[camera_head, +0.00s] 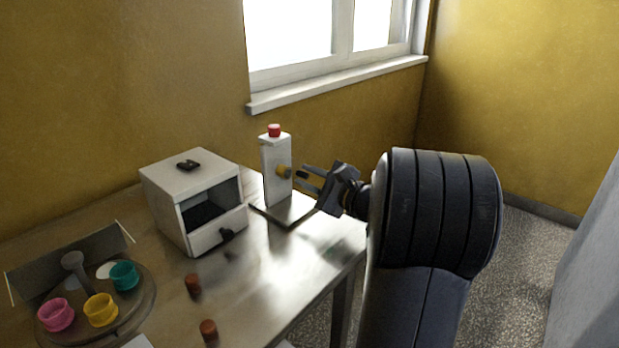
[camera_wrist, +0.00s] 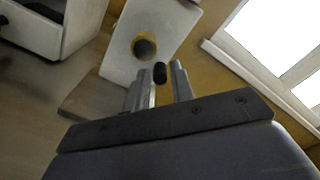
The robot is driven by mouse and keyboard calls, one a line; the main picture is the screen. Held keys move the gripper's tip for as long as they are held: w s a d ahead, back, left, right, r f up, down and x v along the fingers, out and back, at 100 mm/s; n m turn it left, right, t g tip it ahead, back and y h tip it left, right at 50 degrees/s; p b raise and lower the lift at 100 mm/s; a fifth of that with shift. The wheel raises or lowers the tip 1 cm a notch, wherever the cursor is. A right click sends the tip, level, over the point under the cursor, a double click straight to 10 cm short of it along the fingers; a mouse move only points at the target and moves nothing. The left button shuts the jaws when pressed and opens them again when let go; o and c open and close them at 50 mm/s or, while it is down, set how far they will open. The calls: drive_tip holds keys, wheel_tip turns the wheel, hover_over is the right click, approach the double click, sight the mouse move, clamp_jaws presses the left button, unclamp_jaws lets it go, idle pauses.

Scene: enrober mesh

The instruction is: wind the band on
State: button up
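A white upright post (camera_head: 276,160) with a red button (camera_head: 274,130) on top stands on a flat base plate (camera_head: 289,211) on the table. A small black peg (camera_wrist: 160,72) shows in front of the post. My gripper (camera_head: 301,176) is at the knob side of the post, its fingers pointing at it. In the wrist view the fingers (camera_wrist: 158,84) are apart, with the peg at the gap between their tips. I see no clear contact.
A white box (camera_head: 167,196) with an open front and a black-handled drawer stands left of the post. A round tray (camera_head: 84,325) with pink, yellow and teal cups is at front left. Bare table (camera_head: 275,262) lies in front of the post.

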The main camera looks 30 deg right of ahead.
drive_tip(key=shift+o, duration=1.2)
drive_tip(key=v, duration=1)
drive_tip(key=shift+s+d+r, duration=0.1)
drive_tip(key=shift+s+d, duration=0.05)
drive_tip(key=shift+s, duration=0.25)
drive_tip(key=shift+r, duration=0.1)
